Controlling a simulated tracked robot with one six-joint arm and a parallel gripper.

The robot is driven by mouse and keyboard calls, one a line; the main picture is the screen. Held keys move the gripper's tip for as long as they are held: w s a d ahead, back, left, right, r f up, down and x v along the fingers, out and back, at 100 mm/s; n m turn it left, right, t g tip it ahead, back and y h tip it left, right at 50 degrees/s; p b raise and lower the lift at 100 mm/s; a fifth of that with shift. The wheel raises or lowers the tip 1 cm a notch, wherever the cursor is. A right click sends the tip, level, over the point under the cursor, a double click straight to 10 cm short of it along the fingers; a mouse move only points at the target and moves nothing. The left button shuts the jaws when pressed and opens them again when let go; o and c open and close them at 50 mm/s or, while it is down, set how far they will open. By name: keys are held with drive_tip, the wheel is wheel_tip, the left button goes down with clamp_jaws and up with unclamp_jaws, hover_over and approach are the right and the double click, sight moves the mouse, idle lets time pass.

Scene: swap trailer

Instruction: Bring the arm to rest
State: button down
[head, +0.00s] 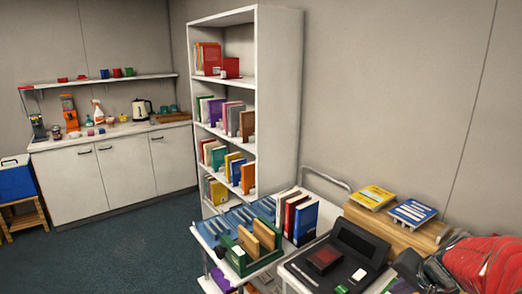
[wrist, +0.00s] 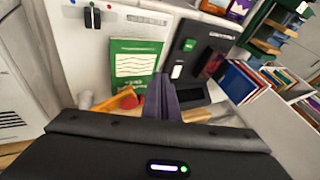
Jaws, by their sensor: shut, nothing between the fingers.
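My gripper (wrist: 162,92) shows in the wrist view, its dark fingers together at the middle of the picture with nothing between them. The dark wrist housing fills the bottom of that view. Beyond the fingertips are a green-covered book (wrist: 135,62) and a black device (wrist: 200,48). I cannot tell whether the fingers touch anything. I cannot make out my gripper in the head view.
In the head view, a trolley (head: 205,234) carries books and a blue rack. A tall bookcase (head: 280,100) stands behind. Open floor (head: 110,255) lies at left.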

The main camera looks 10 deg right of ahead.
drive_tip(key=s+a+r+n, duration=0.2)
drive_tip(key=s+a+n, duration=0.1)
drive_tip(key=a, duration=0.6)
drive_tip(key=s+a+r+n, duration=0.3)
drive_tip(key=s+a+n, duration=0.1)
drive_tip(key=a, duration=0.4)
drive_tip(key=s+a+r+n, duration=0.2)
drive_tip(key=s+a+n, duration=0.2)
drive_tip(key=a, duration=0.5)
drive_tip(key=shift+a+r+n+g+y, duration=0.15)
drive_tip(key=shift+a+n+g+y, duration=0.15)
drive_tip(key=shift+a+g+y, duration=0.1)
drive_tip(key=shift+s, duration=0.15)
